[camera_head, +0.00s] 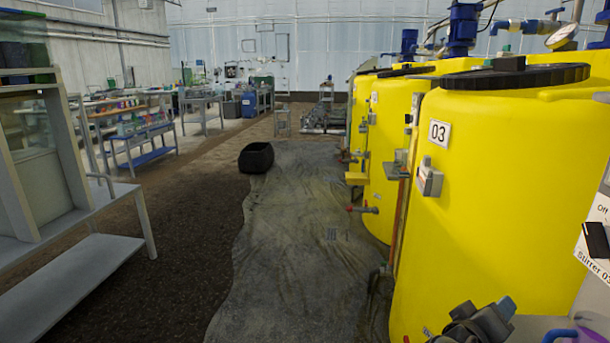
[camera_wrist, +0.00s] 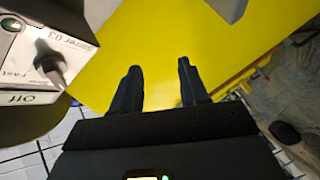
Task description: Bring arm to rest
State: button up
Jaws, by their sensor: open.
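My gripper (camera_wrist: 157,80) is in the wrist view with its two dark fingers apart and nothing between them. The fingers point toward the yellow surface of a tank (camera_wrist: 140,45). In the head view, part of my dark arm end (camera_head: 478,322) shows at the lower right, in front of the yellow tank marked 03 (camera_head: 475,220). I cannot tell from the pictures how far the fingertips are from the tank.
A box labelled Stirrer 03 with a dark knob (camera_head: 596,240) stands at the right edge; its knob (camera_wrist: 50,68) is left of my fingers in the wrist view. Grey sheeting (camera_head: 290,250) covers clear floor.

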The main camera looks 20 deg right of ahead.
jog(key=s+a+f+n+t+y+p, duration=0.1)
jog(key=s+a+f+n+t+y, duration=0.35)
jog(key=a, duration=0.45)
jog(key=s+a+f+n+t+y+p, duration=0.1)
jog(key=s+a+f+n+t+y, duration=0.2)
jog(key=s+a+y, duration=0.45)
jog(key=s+a+r+m+t+y+p, duration=0.2)
jog(key=s+a+r+m+t+y, duration=0.1)
jog(key=s+a+r, duration=0.8)
jog(key=s+r+m+t, duration=0.1)
jog(key=s+r, duration=0.2)
jog(key=s, duration=0.1)
jog(key=shift+s+a+r+y, duration=0.2)
jog(key=shift+s+a+y, duration=0.1)
jog(key=shift+s+y, duration=0.1)
